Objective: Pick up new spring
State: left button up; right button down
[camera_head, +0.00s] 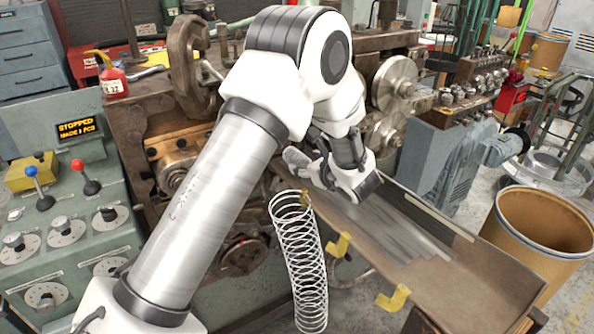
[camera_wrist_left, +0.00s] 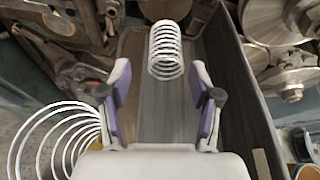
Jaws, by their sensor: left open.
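A white coil spring (camera_wrist_left: 166,48) lies in the metal chute (camera_wrist_left: 140,45), just ahead of my left gripper (camera_wrist_left: 160,88) in the left wrist view. My left gripper is open, with purple-padded fingers apart on either side and no spring visibly clamped. In the head view, my left gripper (camera_head: 300,160) is over the upper end of the chute (camera_head: 470,290), and my arm hides the spring lying there. Another long white spring (camera_head: 300,265) hangs near a yellow hook at the chute's near side. It also shows at the left in the left wrist view (camera_wrist_left: 62,135). My right gripper is not in view.
The coiler's machine body (camera_head: 130,125) and round wheels (camera_head: 395,85) stand close around the gripper. A control panel (camera_head: 70,225) reading "STOPPED" is at left. Yellow hooks (camera_head: 393,298) stick out from the chute's near edge. A brown drum (camera_head: 545,225) stands at right.

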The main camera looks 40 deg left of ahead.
aim_at(299, 157)
pick_arm(q)
jog(key=shift+w+a+f+p, duration=0.5)
jog(key=shift+w+a+f, duration=0.25)
jog(key=shift+w, duration=0.2)
jog(key=a+p, duration=0.3)
jog(key=shift+w+a+f, duration=0.15)
jog(key=shift+w+a, duration=0.1)
jog(key=shift+w, duration=0.05)
jog(key=shift+f+x, duration=0.25)
jog(key=shift+x, duration=1)
jog(key=shift+w+d+f, duration=0.15)
jog(key=shift+w, duration=0.15)
jog(key=shift+s, duration=0.2)
jog(key=c, duration=0.9)
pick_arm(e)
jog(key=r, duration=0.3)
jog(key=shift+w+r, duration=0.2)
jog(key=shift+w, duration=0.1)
